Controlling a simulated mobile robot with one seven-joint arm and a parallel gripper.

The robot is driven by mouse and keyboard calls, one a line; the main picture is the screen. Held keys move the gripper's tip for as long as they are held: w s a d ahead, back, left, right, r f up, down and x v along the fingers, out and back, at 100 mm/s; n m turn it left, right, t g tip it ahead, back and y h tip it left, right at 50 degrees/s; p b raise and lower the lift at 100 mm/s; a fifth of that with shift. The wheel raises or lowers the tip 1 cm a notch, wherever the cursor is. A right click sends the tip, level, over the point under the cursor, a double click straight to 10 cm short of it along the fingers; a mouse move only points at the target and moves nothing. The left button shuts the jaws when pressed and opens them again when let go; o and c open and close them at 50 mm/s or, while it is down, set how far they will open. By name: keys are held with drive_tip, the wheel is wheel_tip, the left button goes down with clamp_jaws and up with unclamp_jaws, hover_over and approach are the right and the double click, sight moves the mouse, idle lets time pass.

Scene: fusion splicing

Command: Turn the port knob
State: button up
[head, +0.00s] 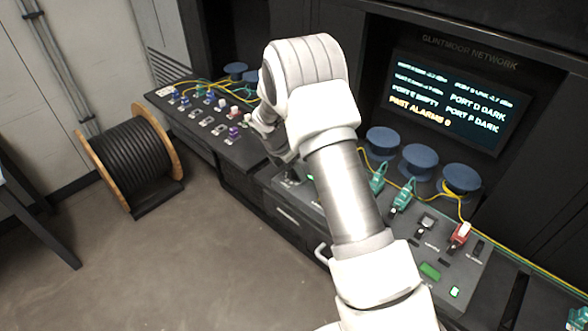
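A sloped console (468,272) runs below the screen, with small labels, lit green buttons and connectors. I cannot pick out the port knob for certain; my white arm covers part of the console. A small dark and grey fitting (427,221) stands on the console right of my arm. My gripper (289,172) points down at the console's left end, partly behind my own wrist. Its fingertips are dark and small against the dark console, so I cannot tell whether it is open or touches anything.
A screen (455,103) shows port states and "past alarms 0". Blue spools (420,160) stand behind the console, with yellow fibres around them. A panel (212,127) with several coloured connectors lies left. A black cable reel (132,162) stands on open floor.

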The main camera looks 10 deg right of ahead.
clamp_jaws()
drive_tip(key=shift+m, duration=0.3)
drive_tip(key=m, duration=0.1)
drive_tip(key=m+g+b, duration=0.1)
drive_tip(key=m, duration=0.1)
drive_tip(key=m+g, duration=0.1)
drive_tip(key=m, duration=0.1)
drive_tip(key=shift+w+h+b, duration=0.3)
drive_tip(key=shift+b, duration=0.05)
drive_tip(key=m+g, duration=0.1)
drive_tip(key=m, duration=0.2)
drive_tip(key=m+g+b, duration=0.1)
drive_tip(key=m, duration=0.2)
drive_tip(key=shift+w+y, duration=0.15)
drive_tip(key=shift+y, duration=0.25)
drive_tip(key=shift+m, duration=0.3)
drive_tip(key=shift+o, duration=0.8)
unclamp_jaws()
